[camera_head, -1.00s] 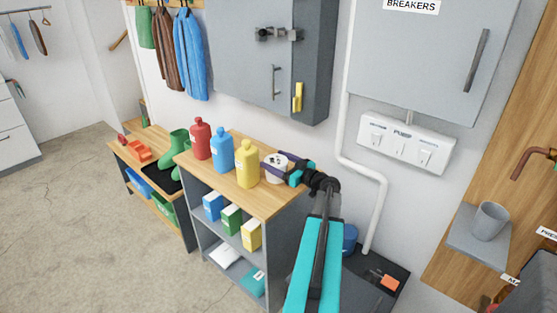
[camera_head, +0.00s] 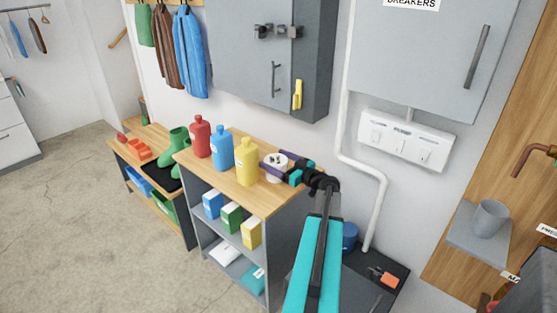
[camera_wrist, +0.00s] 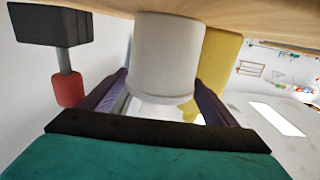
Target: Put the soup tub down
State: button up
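The soup tub (camera_head: 277,163) is a small white tub with dark marks on top. It stands upright on the wooden top of the shelf unit (camera_head: 275,197), right of a yellow bottle (camera_head: 246,164). In the wrist view the pale tub (camera_wrist: 165,55) fills the middle, with its base against the wood (camera_wrist: 235,15), seen upside down. My gripper (camera_head: 285,165) is around the tub at that height. Its purple fingers (camera_wrist: 165,100) are spread on either side of the tub, with narrow gaps showing. The finger tips are partly hidden.
A blue bottle (camera_head: 222,150) and a red bottle (camera_head: 199,138) stand left of the yellow one. The wall and a grey cabinet (camera_head: 255,50) rise behind. A white pipe (camera_head: 377,205) runs down the wall at right. The unit's front strip is clear.

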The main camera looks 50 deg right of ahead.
jog(key=shift+r+p, duration=0.2)
jog(key=shift+p, duration=0.1)
jog(key=s+b, duration=0.3)
jog(key=s, duration=0.9)
jog(key=shift+a, duration=0.45)
